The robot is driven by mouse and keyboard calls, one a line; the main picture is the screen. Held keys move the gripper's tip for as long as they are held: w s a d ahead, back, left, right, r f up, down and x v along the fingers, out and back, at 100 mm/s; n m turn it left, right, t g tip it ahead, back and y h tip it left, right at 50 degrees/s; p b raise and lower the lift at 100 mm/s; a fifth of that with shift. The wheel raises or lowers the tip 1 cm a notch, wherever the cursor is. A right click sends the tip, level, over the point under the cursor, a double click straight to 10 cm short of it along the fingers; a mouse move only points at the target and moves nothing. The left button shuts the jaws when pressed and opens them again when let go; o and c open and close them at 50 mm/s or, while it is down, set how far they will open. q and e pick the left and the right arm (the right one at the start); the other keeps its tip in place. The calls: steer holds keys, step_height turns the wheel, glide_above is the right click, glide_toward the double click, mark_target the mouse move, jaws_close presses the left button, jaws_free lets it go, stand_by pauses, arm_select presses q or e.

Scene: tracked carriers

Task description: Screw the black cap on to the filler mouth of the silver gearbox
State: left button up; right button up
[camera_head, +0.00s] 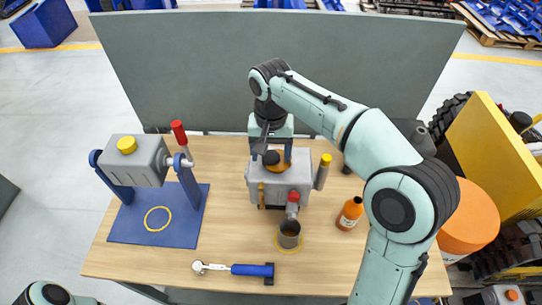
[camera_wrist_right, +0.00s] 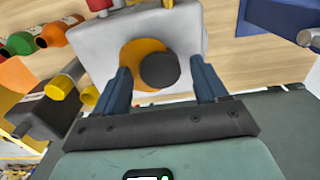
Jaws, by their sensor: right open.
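The silver gearbox (camera_head: 260,190) stands in the middle of the wooden table, with an orange ring (camera_head: 283,167) on its top. The black cap (camera_head: 271,158) is at this ring; in the right wrist view the cap (camera_wrist_right: 159,70) sits off-centre over the orange ring (camera_wrist_right: 132,52). I cannot tell whether it is seated on the mouth. My right gripper (camera_head: 273,148) points down over the gearbox top. Its fingers (camera_wrist_right: 163,82) are open on either side of the cap, with gaps to it. My left gripper is not in view; only part of my left arm shows at the lower left.
A blue stand (camera_head: 133,229) with a grey box and red-handled crank is left. A metal cup (camera_head: 289,238) stands before the gearbox, under a red-topped fitting (camera_head: 292,199). An orange bottle (camera_head: 350,213) is right, a blue-handled wrench (camera_head: 250,270) in front. A grey panel (camera_head: 200,70) stands behind.

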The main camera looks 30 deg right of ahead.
steer(key=c, duration=1)
steer(key=m, duration=0.4)
steer(key=shift+m, duration=0.4)
steer(key=m, duration=0.5)
steer(key=m, duration=0.7)
steer(key=shift+m, duration=1.4)
